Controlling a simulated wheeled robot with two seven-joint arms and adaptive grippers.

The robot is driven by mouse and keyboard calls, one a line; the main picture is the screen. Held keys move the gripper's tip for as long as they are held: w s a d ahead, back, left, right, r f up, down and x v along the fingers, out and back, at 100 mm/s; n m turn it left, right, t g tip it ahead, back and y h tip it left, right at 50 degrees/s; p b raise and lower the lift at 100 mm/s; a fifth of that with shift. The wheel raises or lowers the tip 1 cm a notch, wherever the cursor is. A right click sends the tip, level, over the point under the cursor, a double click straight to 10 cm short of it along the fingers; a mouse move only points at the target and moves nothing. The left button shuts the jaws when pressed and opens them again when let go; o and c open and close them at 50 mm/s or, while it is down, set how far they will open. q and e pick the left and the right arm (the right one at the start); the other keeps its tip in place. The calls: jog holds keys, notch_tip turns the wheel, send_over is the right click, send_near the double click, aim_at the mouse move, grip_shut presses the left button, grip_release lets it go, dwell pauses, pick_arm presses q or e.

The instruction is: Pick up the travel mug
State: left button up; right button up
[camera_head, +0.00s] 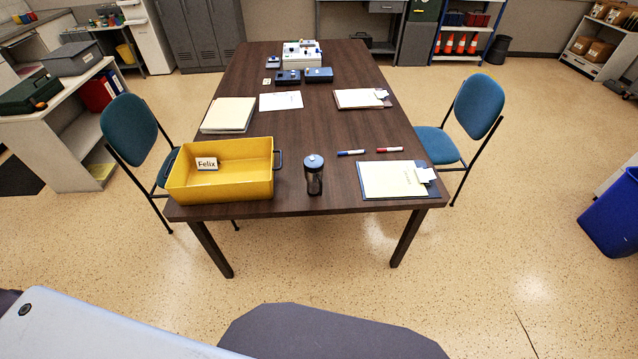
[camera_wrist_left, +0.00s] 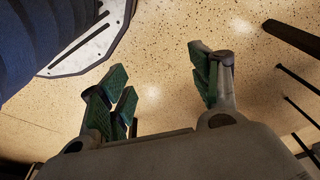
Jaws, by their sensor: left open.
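The travel mug (camera_head: 314,176) stands upright near the front edge of the brown table (camera_head: 300,207). It has a dark see-through body and a blue-grey lid. In the left wrist view my left gripper (camera_wrist_left: 165,95) is open and empty, its green-padded fingers spread apart over the speckled floor. The mug is not in that view. Neither gripper shows in the head view, so my left gripper is away from the mug. My right gripper is in no view.
A yellow tray (camera_head: 222,190) labelled Felix stands left of the mug. Two markers (camera_head: 350,153) and a clipboard (camera_head: 392,181) lie to its right. Blue chairs (camera_head: 130,130) flank the table. Open floor (camera_head: 310,270) lies before the table's front edge.

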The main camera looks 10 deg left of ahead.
pick_arm(q)
jog(key=w+d+r+m+t+b, duration=0.1)
jog(key=w+r+m+t, duration=0.1)
jog(key=w+r, duration=0.8)
jog(key=w+d+r+m+t+b, duration=0.15)
jog(key=w+r, duration=0.35)
jog(key=r, duration=1.1)
jog(key=w+d+r+m+t+h, duration=0.1)
jog(key=w+d+r+m+t, duration=0.3)
jog(key=w+r+m, duration=0.3)
jog(key=w+d+r+m+t+h, duration=0.25)
jog(key=w+d+r+m, duration=0.2)
jog(key=w+m, duration=0.5)
jog(key=w+a+m+h, duration=0.1)
jog(key=w+a+m, duration=0.3)
jog(key=m, duration=0.6)
jog(key=w+a+f+m+h, duration=0.1)
jog(key=w+a+m, duration=0.3)
jog(key=a+m, duration=0.5)
jog(key=shift+a+m+g+h+b, duration=0.3)
jog(key=shift+m+g+h+b, duration=0.15)
jog(key=shift+m+h, duration=0.3)
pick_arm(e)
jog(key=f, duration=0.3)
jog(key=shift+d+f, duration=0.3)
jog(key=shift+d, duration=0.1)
